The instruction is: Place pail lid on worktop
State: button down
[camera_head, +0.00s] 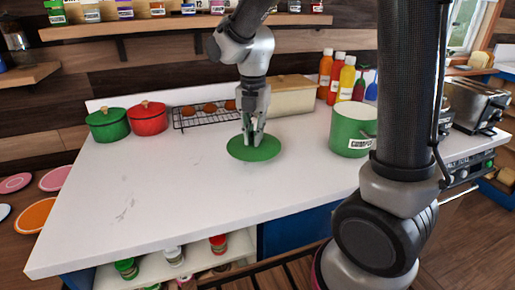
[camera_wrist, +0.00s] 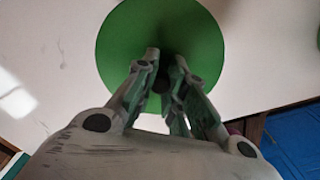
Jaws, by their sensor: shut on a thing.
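The pail lid (camera_head: 262,153) is a flat green disc low at the white worktop (camera_head: 190,200), near its middle. I cannot tell whether it touches the surface or hangs just above it. My gripper (camera_head: 254,141) points down over its centre and is shut on the lid's small dark knob, mostly hidden by the fingers. In the wrist view the lid (camera_wrist: 125,40) spreads out beyond my fingertips (camera_wrist: 165,75). The green pail (camera_head: 350,135) stands open, with a label on its front, to the right of the lid.
A green pot (camera_head: 108,125) and a red pot (camera_head: 148,119) stand back left. A wire rack (camera_head: 205,117) and a beige bread box (camera_head: 291,97) are behind the lid. Sauce bottles (camera_head: 337,80) stand back right, near a toaster (camera_head: 477,106). The front and left worktop is clear.

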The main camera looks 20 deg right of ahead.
jog(key=shift+f, duration=2.1)
jog(key=shift+f, duration=0.1)
jog(key=c, duration=1.5)
grip_release()
